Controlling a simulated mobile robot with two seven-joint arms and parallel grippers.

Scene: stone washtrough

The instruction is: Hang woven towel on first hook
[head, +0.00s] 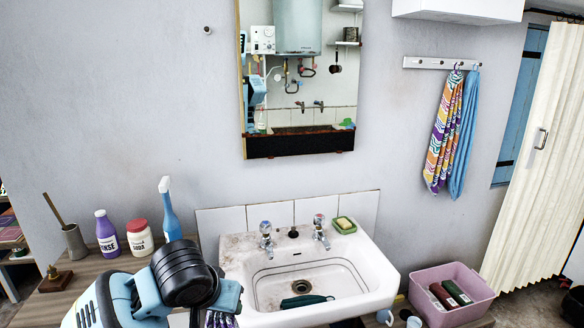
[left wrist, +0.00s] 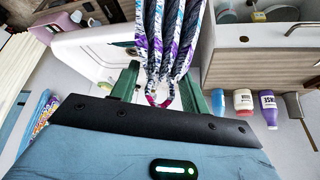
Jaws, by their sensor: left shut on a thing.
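My left gripper (left wrist: 163,92) is shut on the pink loop of a purple, white and dark patterned towel (left wrist: 170,35), which I take to be the woven towel. In the head view only a bit of this towel (head: 222,320) shows at the bottom edge; my wrist hides the fingers. The white hook rail (head: 432,63) is on the wall, right of the mirror. Its left end is bare. A zigzag multicoloured towel (head: 443,133) and a blue towel (head: 464,135) hang at its right end. My right gripper is not in view.
The white washbasin (head: 365,280) holds a dark green object (head: 305,301). Bottles and a spray bottle (head: 169,212) stand on the left counter (head: 110,272). A pink bin (head: 470,282) is right of the basin, below the hanging towels. The mirror (head: 298,90) is above the basin.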

